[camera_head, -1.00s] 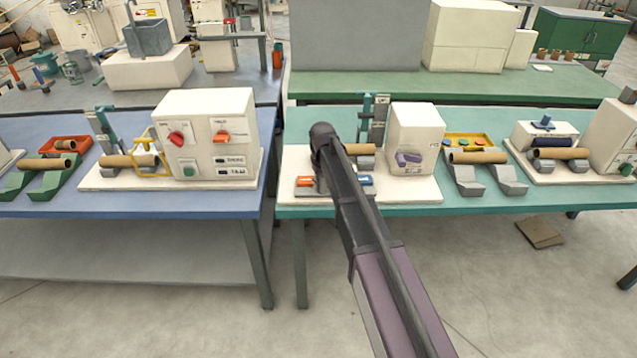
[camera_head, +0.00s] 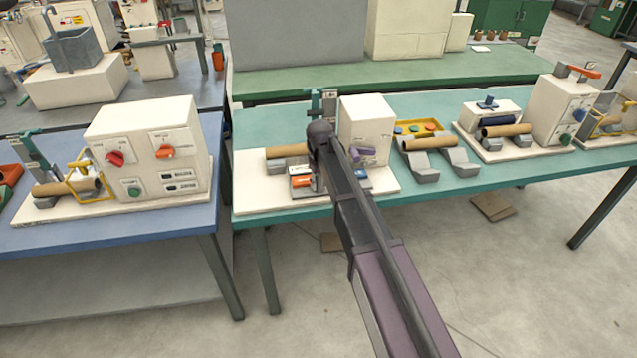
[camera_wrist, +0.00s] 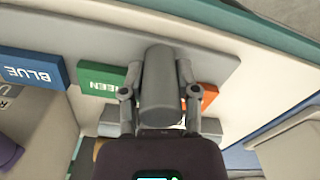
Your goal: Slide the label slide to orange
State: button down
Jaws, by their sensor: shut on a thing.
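The label slide's grey rounded knob (camera_wrist: 158,78) stands between my gripper's (camera_wrist: 160,92) two fingers in the wrist view, and the fingers are shut on it. Behind the knob is a row of labels: blue (camera_wrist: 30,68), green (camera_wrist: 98,77) and orange (camera_wrist: 208,96). The knob sits between the green and orange labels, partly hiding both. In the head view the orange label (camera_head: 301,182) and the blue label (camera_head: 360,174) show at the front of a white base plate. My arm hides the green label and most of the knob there.
The white plate (camera_head: 255,190) lies on a teal table (camera_head: 500,178). A white box with a purple knob (camera_head: 362,155) and a cardboard tube (camera_head: 287,151) stand behind the labels. A blue table (camera_head: 120,236) with a white control box is at left.

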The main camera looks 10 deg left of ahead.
jog(key=shift+w+d, duration=0.15)
jog(key=shift+d, duration=0.2)
jog(key=shift+c, duration=1.8)
grip_release()
jog(key=shift+a, duration=0.15)
